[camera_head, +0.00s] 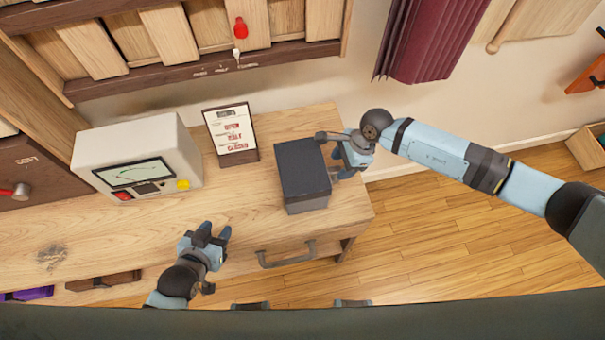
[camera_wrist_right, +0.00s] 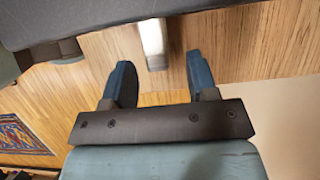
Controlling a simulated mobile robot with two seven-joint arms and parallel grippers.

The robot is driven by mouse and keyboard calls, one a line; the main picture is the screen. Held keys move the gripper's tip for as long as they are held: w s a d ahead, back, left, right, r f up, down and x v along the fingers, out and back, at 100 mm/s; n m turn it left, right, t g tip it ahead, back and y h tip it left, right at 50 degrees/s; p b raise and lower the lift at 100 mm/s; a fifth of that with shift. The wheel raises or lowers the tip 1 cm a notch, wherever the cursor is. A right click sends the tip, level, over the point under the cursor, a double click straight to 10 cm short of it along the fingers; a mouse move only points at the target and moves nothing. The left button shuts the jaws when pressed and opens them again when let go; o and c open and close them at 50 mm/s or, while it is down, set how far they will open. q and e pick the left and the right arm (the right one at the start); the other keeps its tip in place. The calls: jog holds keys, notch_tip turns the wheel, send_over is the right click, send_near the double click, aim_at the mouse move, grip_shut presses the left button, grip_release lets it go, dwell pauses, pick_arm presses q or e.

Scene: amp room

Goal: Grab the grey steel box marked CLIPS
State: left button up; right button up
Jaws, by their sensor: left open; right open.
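A dark grey box (camera_head: 302,170) stands upright on the wooden worktop near its right end. No CLIPS lettering can be read on the sides I see. My right gripper (camera_head: 336,156) is close against the box's right side in the head view, with one finger by its back right edge; whether it touches is unclear. In the right wrist view the right gripper (camera_wrist_right: 161,76) has its fingers spread with no box between them. My left gripper (camera_head: 208,234) is open and empty over the worktop's front edge, left of the box and apart from it.
A white meter (camera_head: 137,160) with a dial stands left on the worktop (camera_head: 255,210). A small sign (camera_head: 231,132) stands behind, left of the box. A drawer handle (camera_head: 287,257) juts out at the front. Wooden shelving rises behind; open floor lies right.

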jog(key=p+x, duration=0.1)
jog(key=x, duration=0.3)
jog(key=shift+s+f, duration=0.1)
jog(key=shift+s, duration=0.05)
grip_shut()
